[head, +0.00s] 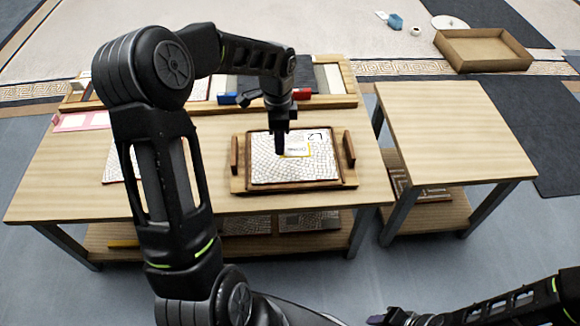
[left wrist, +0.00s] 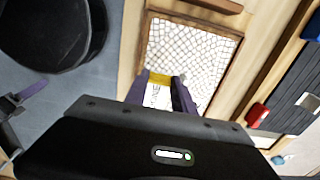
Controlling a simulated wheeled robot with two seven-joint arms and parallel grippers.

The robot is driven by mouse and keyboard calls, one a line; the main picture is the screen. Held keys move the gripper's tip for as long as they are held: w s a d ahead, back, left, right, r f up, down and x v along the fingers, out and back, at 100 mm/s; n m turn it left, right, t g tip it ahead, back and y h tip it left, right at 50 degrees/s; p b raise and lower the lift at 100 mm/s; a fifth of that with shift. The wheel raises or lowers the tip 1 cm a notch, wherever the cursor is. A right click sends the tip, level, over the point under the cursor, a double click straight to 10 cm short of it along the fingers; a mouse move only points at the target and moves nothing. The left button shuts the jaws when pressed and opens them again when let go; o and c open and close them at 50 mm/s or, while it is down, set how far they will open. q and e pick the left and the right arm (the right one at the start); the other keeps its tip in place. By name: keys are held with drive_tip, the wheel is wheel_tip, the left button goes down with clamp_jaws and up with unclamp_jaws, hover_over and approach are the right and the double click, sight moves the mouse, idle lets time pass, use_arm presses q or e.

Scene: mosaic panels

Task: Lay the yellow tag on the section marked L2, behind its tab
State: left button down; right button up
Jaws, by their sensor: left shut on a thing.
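My left gripper (head: 280,148) points down over the mosaic panel in the tray and is shut on the yellow tag (head: 298,149), a white card with dark print and a yellow edge. In the left wrist view the tag's yellow edge (left wrist: 159,80) shows between the purple fingers, over or on the mosaic (left wrist: 190,52). I cannot tell whether the tag touches the panel. A dark mark (head: 316,137) on the panel's upper right looks like "27", possibly L2 upside down. I cannot make out its tab. My right gripper (head: 388,318) is partly in view at the bottom edge.
The wooden tray (head: 240,185) has raised handles left and right. Behind it stands a long rack (head: 335,101) with a blue block (head: 227,98) and a red block (head: 300,93). A pink item (head: 85,121) lies at left. The right-hand table (head: 450,125) has a clear top.

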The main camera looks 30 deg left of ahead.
use_arm(q)
wheel_tip(320, 180, down, 5)
drive_tip(key=shift+f, duration=0.2)
drive_tip(key=shift+f+b, duration=0.55)
drive_tip(key=shift+f, duration=1.35)
drive_tip(key=shift+f, duration=0.15)
drive_tip(key=c, duration=1.1)
unclamp_jaws()
drive_tip(key=shift+o, duration=0.2)
